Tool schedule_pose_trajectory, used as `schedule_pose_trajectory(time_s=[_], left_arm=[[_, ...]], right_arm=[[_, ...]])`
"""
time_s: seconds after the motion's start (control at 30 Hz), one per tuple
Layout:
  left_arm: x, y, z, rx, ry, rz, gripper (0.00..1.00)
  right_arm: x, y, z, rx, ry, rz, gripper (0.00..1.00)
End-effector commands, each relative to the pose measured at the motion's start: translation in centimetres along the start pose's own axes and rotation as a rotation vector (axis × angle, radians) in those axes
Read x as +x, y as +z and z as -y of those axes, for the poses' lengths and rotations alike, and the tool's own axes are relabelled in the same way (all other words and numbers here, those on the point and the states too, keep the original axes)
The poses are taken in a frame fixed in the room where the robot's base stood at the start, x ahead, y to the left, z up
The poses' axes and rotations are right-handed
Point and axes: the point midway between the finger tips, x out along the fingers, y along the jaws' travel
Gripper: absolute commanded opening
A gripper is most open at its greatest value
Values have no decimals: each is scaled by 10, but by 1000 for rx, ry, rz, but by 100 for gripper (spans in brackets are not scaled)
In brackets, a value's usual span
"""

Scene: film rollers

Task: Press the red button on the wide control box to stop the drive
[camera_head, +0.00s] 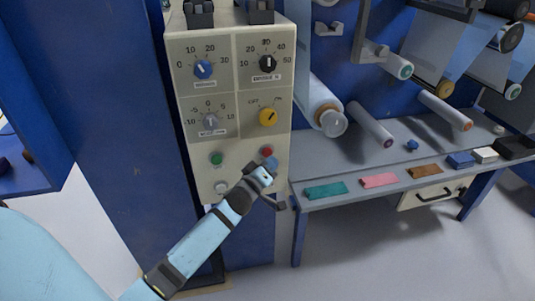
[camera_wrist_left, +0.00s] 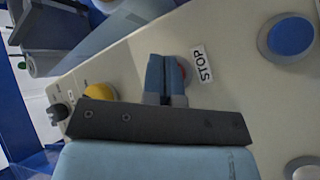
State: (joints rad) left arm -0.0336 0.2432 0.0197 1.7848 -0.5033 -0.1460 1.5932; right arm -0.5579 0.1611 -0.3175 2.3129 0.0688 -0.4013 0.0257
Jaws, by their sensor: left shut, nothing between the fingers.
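The beige control box (camera_head: 182,110) stands upright at the centre left in the head view. Its red button (camera_head: 266,152) is at the lower right of the panel, below the yellow knob (camera_head: 268,117). My left gripper (camera_head: 269,164) is shut and empty, with its blue fingertips just below the red button in the head view. In the left wrist view, the shut fingers (camera_wrist_left: 166,76) cover most of the red button (camera_wrist_left: 184,72), beside the STOP label (camera_wrist_left: 201,64). I cannot tell whether they touch it. My right gripper is out of view.
A blue button (camera_wrist_left: 290,37) is past the STOP label in the left wrist view. A grey bench (camera_head: 400,158) with coloured pieces and film rollers stands to the right.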

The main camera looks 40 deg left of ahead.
Motion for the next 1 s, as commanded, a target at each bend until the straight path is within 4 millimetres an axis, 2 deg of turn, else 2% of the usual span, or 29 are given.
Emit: schedule_pose_trajectory(time_s=[1.0], left_arm=[[0,0,0,0,0,0,0]], right_arm=[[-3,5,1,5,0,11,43]])
